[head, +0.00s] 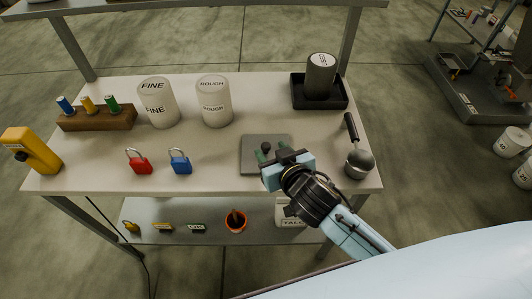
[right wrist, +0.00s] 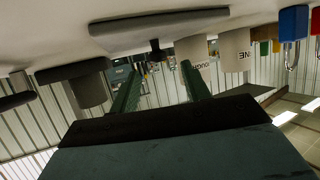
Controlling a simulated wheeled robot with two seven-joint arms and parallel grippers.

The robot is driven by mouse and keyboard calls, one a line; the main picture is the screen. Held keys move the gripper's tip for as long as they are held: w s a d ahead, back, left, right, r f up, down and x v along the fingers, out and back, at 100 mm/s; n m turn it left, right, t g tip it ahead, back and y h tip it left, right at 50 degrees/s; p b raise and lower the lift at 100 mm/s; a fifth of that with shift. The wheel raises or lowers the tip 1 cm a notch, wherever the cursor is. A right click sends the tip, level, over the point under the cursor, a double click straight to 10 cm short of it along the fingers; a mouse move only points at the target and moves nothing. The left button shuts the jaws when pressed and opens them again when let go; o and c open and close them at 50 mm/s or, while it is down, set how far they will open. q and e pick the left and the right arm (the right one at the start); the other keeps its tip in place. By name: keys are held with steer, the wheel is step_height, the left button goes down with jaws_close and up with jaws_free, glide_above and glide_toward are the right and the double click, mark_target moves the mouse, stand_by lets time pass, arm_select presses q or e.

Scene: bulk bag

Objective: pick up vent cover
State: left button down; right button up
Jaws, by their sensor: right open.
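The vent cover, seemingly the flat grey square plate (head: 252,141) with a small dark knob (head: 265,146), lies on the white tabletop right of centre. In the right wrist view, which is upside down, the plate (right wrist: 160,24) spans the top and its knob (right wrist: 155,47) hangs below it. My right gripper (head: 272,155) is over the plate's near part and hides some of it. Its two green fingers (right wrist: 160,70) are apart and empty; the knob shows between and beyond their tips. I cannot tell whether anything touches. My left gripper is not in view.
A scoop (head: 358,161) lies to the right. A dark cylinder (head: 319,77) stands in a black tray (head: 343,100) behind. Red (head: 140,167) and blue (head: 181,167) padlocks lie left; white FINE (head: 158,104) and ROUGH (head: 214,102) cylinders stand behind them. The tabletop between padlocks and plate is clear.

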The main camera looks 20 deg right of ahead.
mark_target(268, 149)
steer(key=shift+w+f, duration=0.15)
steer(key=shift+w, duration=0.05)
steer(key=x, duration=0.2)
steer(key=b+x, duration=0.1)
steer(key=x, duration=0.1)
steer(key=shift+s+f, duration=0.2)
steer(key=shift+f, duration=0.1)
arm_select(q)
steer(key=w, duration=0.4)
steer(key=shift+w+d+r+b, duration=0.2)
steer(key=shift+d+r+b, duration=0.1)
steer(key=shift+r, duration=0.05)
arm_select(e)
steer(key=shift+w+f, duration=0.1)
steer(key=shift+w, duration=0.3)
jaws_close()
